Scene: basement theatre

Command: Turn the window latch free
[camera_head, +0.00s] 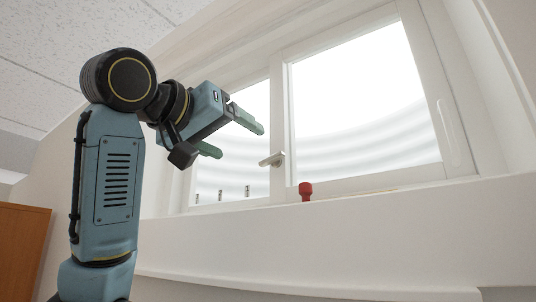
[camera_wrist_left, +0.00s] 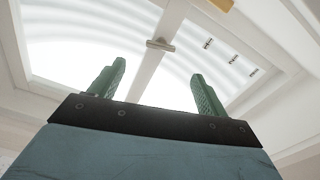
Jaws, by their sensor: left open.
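The window latch (camera_head: 272,159) is a small pale metal handle on the white frame post between the two panes. It lies close to level, its lever pointing left in the head view. It also shows in the left wrist view (camera_wrist_left: 160,45), beyond the fingertips and between them. My left gripper (camera_head: 236,139) is open and empty, its green fingers apart, to the left of the latch and a little higher in the picture. Its fingers also show in the left wrist view (camera_wrist_left: 155,80). Nothing touches the latch. My right gripper is not in view.
The white window frame (camera_head: 360,184) sits above a deep sill. A red object (camera_head: 305,191) stands on the sill just right of the latch. Several small dark marks (camera_head: 221,194) show at the lower left pane. A wooden panel (camera_head: 22,250) is at lower left.

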